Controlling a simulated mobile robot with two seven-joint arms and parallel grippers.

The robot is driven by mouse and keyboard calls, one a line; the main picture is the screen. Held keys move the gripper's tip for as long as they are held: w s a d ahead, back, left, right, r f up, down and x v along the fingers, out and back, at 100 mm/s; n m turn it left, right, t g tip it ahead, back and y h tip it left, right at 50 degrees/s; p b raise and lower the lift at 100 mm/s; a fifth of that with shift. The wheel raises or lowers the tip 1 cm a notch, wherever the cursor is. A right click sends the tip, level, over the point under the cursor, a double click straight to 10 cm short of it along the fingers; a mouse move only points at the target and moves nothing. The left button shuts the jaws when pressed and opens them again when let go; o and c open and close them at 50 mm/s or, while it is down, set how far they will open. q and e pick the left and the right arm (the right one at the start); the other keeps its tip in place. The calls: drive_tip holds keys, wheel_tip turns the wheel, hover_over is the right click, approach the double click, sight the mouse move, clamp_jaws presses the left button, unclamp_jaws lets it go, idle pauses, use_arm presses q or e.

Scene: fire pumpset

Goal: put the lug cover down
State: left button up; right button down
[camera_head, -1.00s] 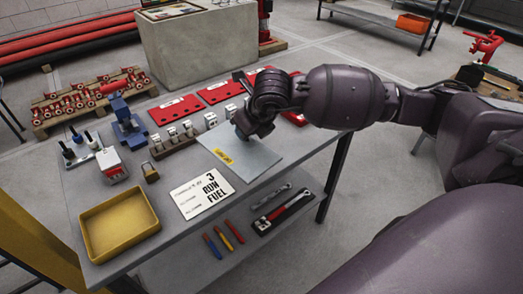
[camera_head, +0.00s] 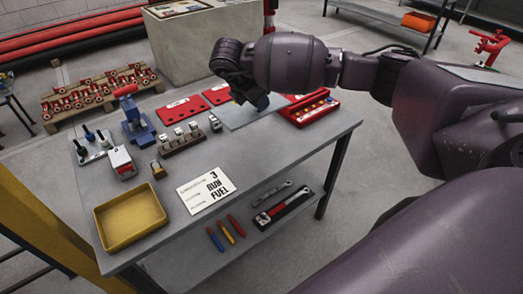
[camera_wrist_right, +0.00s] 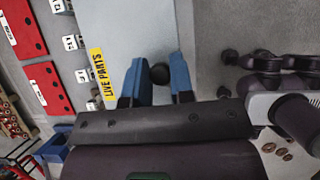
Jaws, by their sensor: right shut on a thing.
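The lug cover (camera_head: 240,120) is a pale grey flat panel at the back right of the grey table (camera_head: 270,160). In the wrist view the lug cover (camera_wrist_right: 120,30) carries a yellow LIVE PARTS label and a dark round knob (camera_wrist_right: 160,73). My right gripper (camera_head: 258,103) is over the cover, its blue fingers on either side of the knob in the wrist view (camera_wrist_right: 160,80). The arm hides part of the cover in the head view. I cannot tell whether the cover touches the table. My left gripper is out of view.
A white card (camera_head: 206,190) and a yellow tray (camera_head: 130,220) are nearer.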

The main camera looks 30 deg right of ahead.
drive_tip(key=shift+f, duration=0.4)
drive_tip(key=shift+f+b, duration=0.55)
drive_tip(key=shift+f, duration=7.35)
wheel_tip(320, 180, down, 3)
drive_tip(key=shift+f, duration=0.2)
drive_tip(key=c, duration=1)
unclamp_jaws()
